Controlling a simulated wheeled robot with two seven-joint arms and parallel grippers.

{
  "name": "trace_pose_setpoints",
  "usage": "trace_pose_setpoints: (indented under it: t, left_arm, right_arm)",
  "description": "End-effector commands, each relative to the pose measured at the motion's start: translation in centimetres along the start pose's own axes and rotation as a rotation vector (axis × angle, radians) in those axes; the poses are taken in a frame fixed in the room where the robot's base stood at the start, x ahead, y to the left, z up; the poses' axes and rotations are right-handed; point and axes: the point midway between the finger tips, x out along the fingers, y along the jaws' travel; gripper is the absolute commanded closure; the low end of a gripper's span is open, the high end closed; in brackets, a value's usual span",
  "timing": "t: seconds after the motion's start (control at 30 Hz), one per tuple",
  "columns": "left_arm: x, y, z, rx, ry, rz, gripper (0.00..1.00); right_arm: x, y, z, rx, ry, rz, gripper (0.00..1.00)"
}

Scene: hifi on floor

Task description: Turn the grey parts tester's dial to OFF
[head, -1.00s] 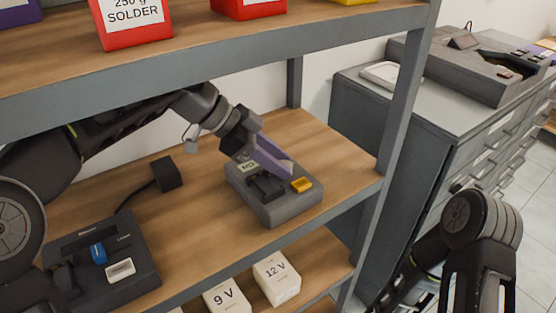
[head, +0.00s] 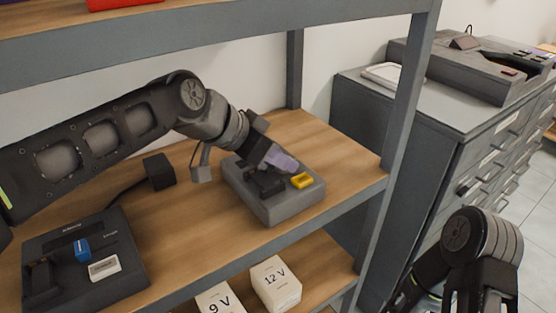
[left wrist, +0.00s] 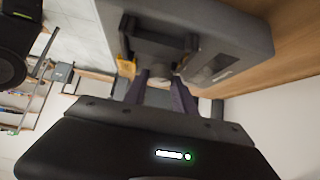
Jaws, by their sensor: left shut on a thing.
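The grey parts tester (head: 282,206) sits on the wooden middle shelf, with a dark raised bracket and a yellow block (head: 302,180) on top. It also fills the upper part of the left wrist view (left wrist: 250,38), with the yellow block (left wrist: 125,67) to the left. My left gripper (head: 284,162) reaches down onto the tester's top from behind; its purple fingers (left wrist: 163,88) point at the top face in the left wrist view. They are shut on a small part there, apparently the dial, which is mostly hidden between them. Its setting cannot be read. My right gripper is out of view.
A black device (head: 85,262) with a blue part stands at the left on the same shelf, with a black block (head: 160,172) behind it. White 9 V and 12 V boxes (head: 276,284) stand below. A shelf post (head: 405,110) and grey cabinet (head: 440,140) are right.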

Motion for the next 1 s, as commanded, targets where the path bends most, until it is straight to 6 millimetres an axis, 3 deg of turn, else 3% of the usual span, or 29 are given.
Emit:
trace_pose_setpoints:
  t: [0.3, 0.77, 0.8, 1.0]
  left_arm:
    - [-0.09, 0.23, -0.12, -0.097, 0.000, -0.100, 1.00]
    - [-0.04, 0.17, -0.07, -0.116, 0.000, -0.115, 1.00]
    - [-0.03, 0.17, -0.07, -0.116, 0.000, -0.115, 0.66]
    - [-0.02, 0.17, -0.04, -0.116, -0.001, -0.114, 0.50]
  right_arm:
    - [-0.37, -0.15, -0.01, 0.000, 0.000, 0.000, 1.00]
    - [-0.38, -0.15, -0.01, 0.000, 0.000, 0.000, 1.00]
    - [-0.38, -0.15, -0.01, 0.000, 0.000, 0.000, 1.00]
    - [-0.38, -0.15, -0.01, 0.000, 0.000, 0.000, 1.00]
